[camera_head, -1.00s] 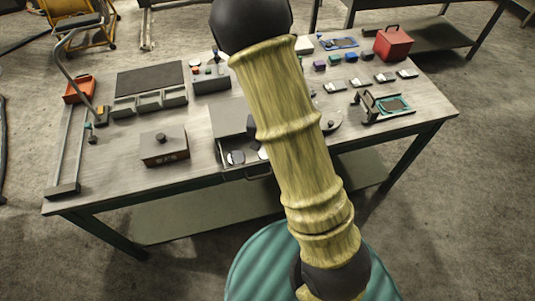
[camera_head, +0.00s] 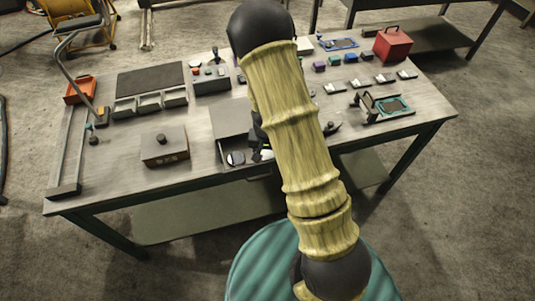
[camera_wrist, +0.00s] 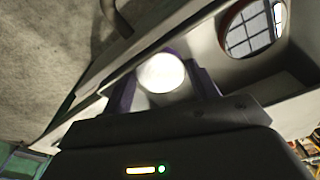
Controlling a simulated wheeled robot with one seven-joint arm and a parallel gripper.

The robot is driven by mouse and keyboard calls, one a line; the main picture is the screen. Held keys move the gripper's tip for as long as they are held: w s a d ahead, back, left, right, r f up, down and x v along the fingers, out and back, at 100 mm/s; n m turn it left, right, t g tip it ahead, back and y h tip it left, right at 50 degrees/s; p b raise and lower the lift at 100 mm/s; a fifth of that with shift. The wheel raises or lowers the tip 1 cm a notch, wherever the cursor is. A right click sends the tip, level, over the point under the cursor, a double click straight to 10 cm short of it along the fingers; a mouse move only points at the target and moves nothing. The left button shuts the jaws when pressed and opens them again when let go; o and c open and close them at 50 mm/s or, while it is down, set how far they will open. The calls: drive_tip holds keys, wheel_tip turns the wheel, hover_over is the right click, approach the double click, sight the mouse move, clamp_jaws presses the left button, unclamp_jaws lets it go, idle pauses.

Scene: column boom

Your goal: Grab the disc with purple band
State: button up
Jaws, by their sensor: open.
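In the wrist view a bright, white-topped round disc (camera_wrist: 160,73) lies between the two fingers of my gripper (camera_wrist: 163,88). Purple shows at its far edge and along both fingers; I cannot tell how much of that is the disc's band. The jaws are open, one finger on each side of the disc, and contact is not clear. In the head view my arm hides most of the gripper, over the open drawer (camera_head: 227,166) at the table's front. A pale disc (camera_head: 236,158) shows at the drawer's left.
A second disc with a reddish rim and mirror-like face (camera_wrist: 252,27) lies nearby at upper right in the wrist view. The drawer wall runs close to the left finger. A lidded box (camera_head: 164,147) stands left of the drawer on the table (camera_head: 115,160).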

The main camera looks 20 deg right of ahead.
sight(267, 154)
idle(0.5)
drive_tip(key=c, duration=0.9)
drive_tip(key=shift+o, duration=0.2)
drive_tip(key=shift+r, duration=0.15)
wheel_tip(267, 154, up, 10)
